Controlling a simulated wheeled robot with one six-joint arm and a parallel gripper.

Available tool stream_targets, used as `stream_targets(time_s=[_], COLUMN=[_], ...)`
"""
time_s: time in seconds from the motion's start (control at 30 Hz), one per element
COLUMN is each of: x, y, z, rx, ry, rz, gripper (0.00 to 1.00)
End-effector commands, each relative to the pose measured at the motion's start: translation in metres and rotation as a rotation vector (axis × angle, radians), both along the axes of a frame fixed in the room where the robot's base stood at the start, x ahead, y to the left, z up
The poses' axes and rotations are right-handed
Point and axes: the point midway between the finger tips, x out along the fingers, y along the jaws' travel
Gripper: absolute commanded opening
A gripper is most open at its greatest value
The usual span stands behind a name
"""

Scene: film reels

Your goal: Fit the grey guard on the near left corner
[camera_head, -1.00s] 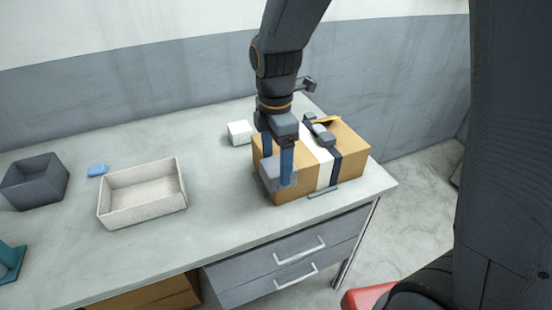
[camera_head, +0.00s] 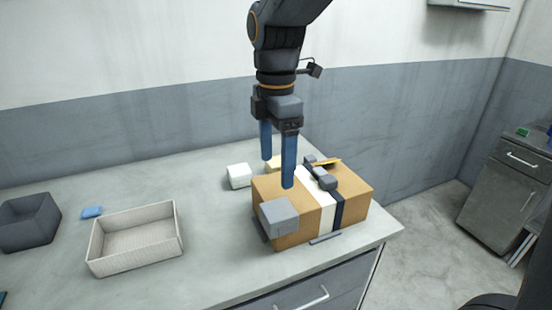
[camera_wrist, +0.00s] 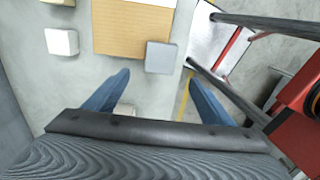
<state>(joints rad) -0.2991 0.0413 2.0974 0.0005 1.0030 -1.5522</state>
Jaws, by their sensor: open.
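The grey guard (camera_head: 279,217) sits on the near left corner of the cardboard box (camera_head: 300,213), covering part of its top and sides. It looks seated, though its underside is hidden. In the wrist view the guard (camera_wrist: 161,57) covers one corner of the box (camera_wrist: 132,28). My gripper (camera_head: 277,172) is open and empty, its blue fingers pointing down above the box and apart from the guard. Its two fingertips also show in the wrist view (camera_wrist: 160,77), spread wide.
A white block (camera_head: 239,176) stands left of the box. A pale tray (camera_head: 105,262), blue block (camera_head: 92,212) and dark bin (camera_head: 28,222) are left.

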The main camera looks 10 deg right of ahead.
Motion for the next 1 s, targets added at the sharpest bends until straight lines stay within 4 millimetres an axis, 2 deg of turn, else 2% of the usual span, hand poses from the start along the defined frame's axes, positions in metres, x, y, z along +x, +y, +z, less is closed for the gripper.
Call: stream_targets(time_s=[0.13, 0.27, 0.37, 0.47, 0.7, 0.83, 1.0], x=[0.0, -0.003, -0.008, -0.016, -0.049, -0.065, -0.075], y=[-0.001, -0.012, -0.03, -0.053, -0.102, -0.118, -0.127], z=[0.009, -0.003, -0.026, -0.054, -0.113, -0.132, -0.143], rx=[0.0, 0.001, 0.007, 0.018, 0.063, 0.088, 0.108], ry=[0.0, -0.005, -0.015, -0.032, -0.064, -0.075, -0.081], rz=[-0.009, -0.137, -0.365, -0.664, -1.376, -1.651, -1.829], gripper=[0.77, 0.77, 0.77, 0.77, 0.77, 0.77, 0.77])
